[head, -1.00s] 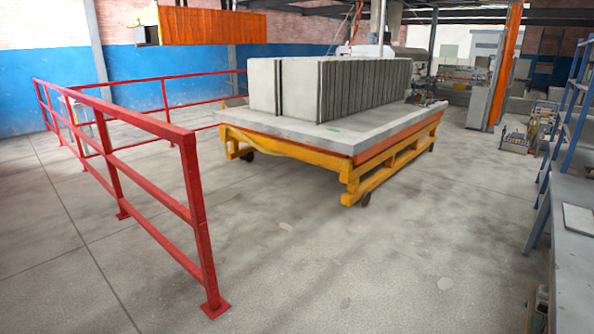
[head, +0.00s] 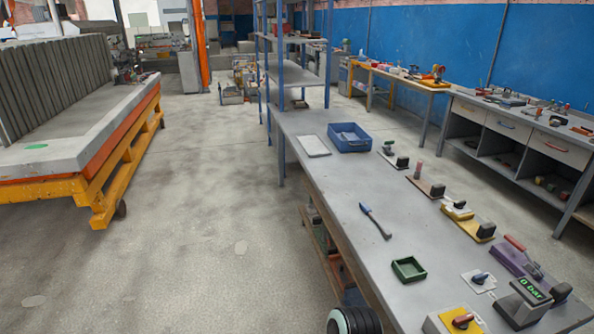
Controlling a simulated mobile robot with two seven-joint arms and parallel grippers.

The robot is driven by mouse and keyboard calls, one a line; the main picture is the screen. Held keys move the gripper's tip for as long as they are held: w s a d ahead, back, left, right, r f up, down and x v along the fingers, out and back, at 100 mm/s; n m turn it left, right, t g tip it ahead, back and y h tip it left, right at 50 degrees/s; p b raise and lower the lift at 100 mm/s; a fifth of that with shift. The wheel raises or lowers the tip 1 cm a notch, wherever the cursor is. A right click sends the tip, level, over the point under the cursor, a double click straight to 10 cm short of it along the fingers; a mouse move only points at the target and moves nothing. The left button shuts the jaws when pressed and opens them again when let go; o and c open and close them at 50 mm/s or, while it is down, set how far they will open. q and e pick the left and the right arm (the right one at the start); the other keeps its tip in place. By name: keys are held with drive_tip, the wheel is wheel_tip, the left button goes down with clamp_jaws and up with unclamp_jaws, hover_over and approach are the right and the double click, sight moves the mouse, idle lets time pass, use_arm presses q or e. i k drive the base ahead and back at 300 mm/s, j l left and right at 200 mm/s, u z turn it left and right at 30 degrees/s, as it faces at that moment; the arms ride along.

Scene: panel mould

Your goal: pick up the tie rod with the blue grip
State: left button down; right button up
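A slim dark rod with a blue grip (head: 375,221) lies flat on the grey workbench (head: 335,190) in the head view, right of the picture's middle. Its blue end points to the back left and its dark, slightly bent end to the front right. The bench around it is bare. It looks like the tie rod, and nothing covers it.
A green tray (head: 408,269) lies in front of the rod. A blue bin (head: 349,138) and a pale flat plate (head: 314,146) sit farther back. A yellow fixture (head: 467,222), a purple fixture (head: 515,262) and a gauge (head: 524,301) line the right side. Open floor (head: 200,200) lies left.

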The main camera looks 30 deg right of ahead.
sight(387, 234)
drive_tip(key=i+l+z, duration=0.1)
drive_tip(key=i+z, duration=0.2)
drive_tip(key=i, duration=1.25)
drive_tip(key=i+u, duration=0.25)
drive_tip(key=i, duration=0.2)
drive_tip(key=i+l+u, duration=0.1)
drive_tip(key=i+u, duration=0.15)
drive_tip(key=i, duration=0.2)
drive_tip(key=i+l+u, duration=0.25)
drive_tip(key=i, duration=0.2)
drive_tip(key=j+u, duration=0.1)
drive_tip(key=u, duration=7.15)
